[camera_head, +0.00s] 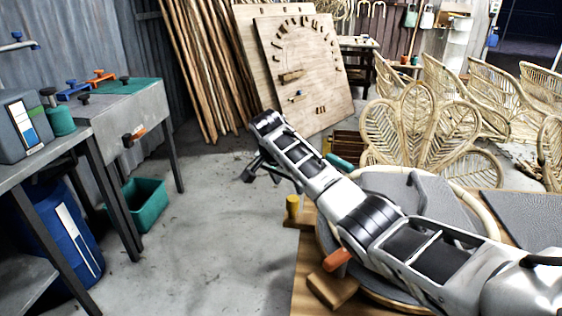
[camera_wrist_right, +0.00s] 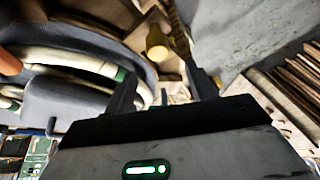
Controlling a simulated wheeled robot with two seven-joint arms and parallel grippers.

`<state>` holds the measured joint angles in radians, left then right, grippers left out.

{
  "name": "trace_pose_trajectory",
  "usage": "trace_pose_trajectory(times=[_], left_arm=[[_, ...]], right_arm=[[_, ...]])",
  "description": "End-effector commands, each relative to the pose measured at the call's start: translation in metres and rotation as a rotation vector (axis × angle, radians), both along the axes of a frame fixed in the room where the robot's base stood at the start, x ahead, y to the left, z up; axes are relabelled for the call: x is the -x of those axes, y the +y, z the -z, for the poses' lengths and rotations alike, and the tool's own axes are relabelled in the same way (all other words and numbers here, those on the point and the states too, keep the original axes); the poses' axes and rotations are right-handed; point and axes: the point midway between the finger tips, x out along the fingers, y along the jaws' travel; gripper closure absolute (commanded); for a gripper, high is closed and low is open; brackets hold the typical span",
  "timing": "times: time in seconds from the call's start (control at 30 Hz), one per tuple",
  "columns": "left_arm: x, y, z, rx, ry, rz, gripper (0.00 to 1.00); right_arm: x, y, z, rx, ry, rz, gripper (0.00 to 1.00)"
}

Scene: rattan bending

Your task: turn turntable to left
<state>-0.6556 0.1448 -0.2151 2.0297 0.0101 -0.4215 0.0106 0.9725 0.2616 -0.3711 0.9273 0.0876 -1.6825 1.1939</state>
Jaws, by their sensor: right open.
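The turntable (camera_head: 385,186) is a round grey disc on a wooden table at lower right in the head view, partly hidden under my right arm. Pale bent rattan (camera_wrist_right: 75,58) curves around its grey form in the wrist view, with a green mark on it. An orange handle (camera_head: 337,259) shows at the near left side of the disc. My right gripper (camera_head: 270,178) reaches past the table's far left edge. Its fingers (camera_wrist_right: 163,88) are apart with nothing held between them. My left gripper is out of view.
A yellow peg (camera_head: 292,205) stands at the table's left corner, and also shows beyond the fingers in the wrist view (camera_wrist_right: 157,45). A wooden block (camera_head: 333,288) is near the front. Rattan chairs (camera_head: 415,125) stand behind. The floor at left is clear up to a green bin (camera_head: 146,205).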

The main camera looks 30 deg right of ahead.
Motion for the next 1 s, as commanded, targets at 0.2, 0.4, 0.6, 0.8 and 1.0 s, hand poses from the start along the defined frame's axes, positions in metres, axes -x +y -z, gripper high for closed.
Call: trace_pose_trajectory(times=[0.2,0.4,0.6,0.8,1.0], left_arm=[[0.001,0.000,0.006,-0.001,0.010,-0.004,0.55],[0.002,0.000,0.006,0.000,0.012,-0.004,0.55],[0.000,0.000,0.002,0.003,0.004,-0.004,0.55],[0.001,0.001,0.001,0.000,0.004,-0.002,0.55],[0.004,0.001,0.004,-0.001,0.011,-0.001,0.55]], right_arm=[[0.007,0.017,-0.045,0.000,-0.004,-0.002,0.44],[0.011,0.025,-0.067,0.001,-0.003,-0.002,0.44],[0.012,0.027,-0.072,0.001,0.000,0.000,0.44],[0.012,0.027,-0.072,0.001,-0.002,0.000,0.44],[0.012,0.027,-0.071,0.001,-0.001,-0.001,0.44]])
